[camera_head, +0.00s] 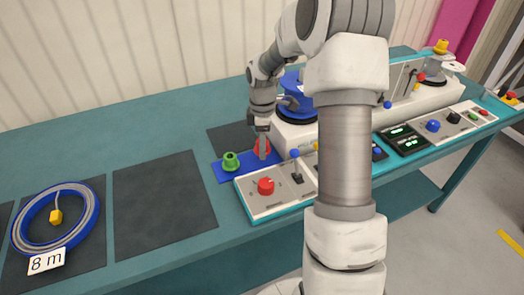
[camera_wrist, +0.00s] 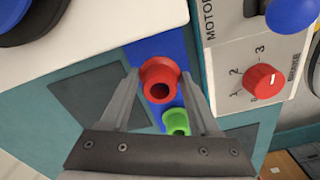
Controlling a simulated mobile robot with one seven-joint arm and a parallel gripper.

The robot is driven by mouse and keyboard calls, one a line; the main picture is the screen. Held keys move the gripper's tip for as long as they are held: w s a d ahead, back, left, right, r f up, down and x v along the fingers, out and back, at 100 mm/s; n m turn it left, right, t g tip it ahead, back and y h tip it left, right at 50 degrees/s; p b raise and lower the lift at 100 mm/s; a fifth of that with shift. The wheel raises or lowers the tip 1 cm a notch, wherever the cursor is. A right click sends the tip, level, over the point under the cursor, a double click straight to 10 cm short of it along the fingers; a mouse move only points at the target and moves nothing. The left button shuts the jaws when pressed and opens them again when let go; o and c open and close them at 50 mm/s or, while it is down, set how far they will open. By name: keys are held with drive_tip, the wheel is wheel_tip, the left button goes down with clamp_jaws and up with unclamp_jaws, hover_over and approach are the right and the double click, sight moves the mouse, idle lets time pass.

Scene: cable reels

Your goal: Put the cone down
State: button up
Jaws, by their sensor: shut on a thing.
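The red cone (camera_head: 257,149) is between the fingers of my gripper (camera_head: 263,143), at the far right end of the blue tray (camera_head: 222,173). In the wrist view the red cone (camera_wrist: 160,66) sits between the two fingertips of my gripper (camera_wrist: 159,82), its open round end facing the camera. My gripper is shut on it. I cannot tell whether its base touches the tray. A green cone (camera_head: 231,161) stands on the tray to the left; it also shows in the wrist view (camera_wrist: 177,121), just below the red cone.
A control panel with a red knob (camera_head: 266,186) and a blue-topped lever stands close in front. A blue reel (camera_head: 292,84) on a white machine is behind. Dark mats (camera_head: 163,203) lie to the left, one holding a blue cable coil (camera_head: 91,222) labelled 8 m.

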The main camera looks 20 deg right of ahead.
drive_tip(key=shift+f, duration=0.9)
drive_tip(key=o, duration=1.4)
drive_tip(key=shift+f, duration=0.15)
drive_tip(key=shift+c, duration=0.2)
wheel_tip(320, 180, up, 12)
drive_tip(key=p, duration=0.2)
drive_tip(key=shift+r, duration=0.2)
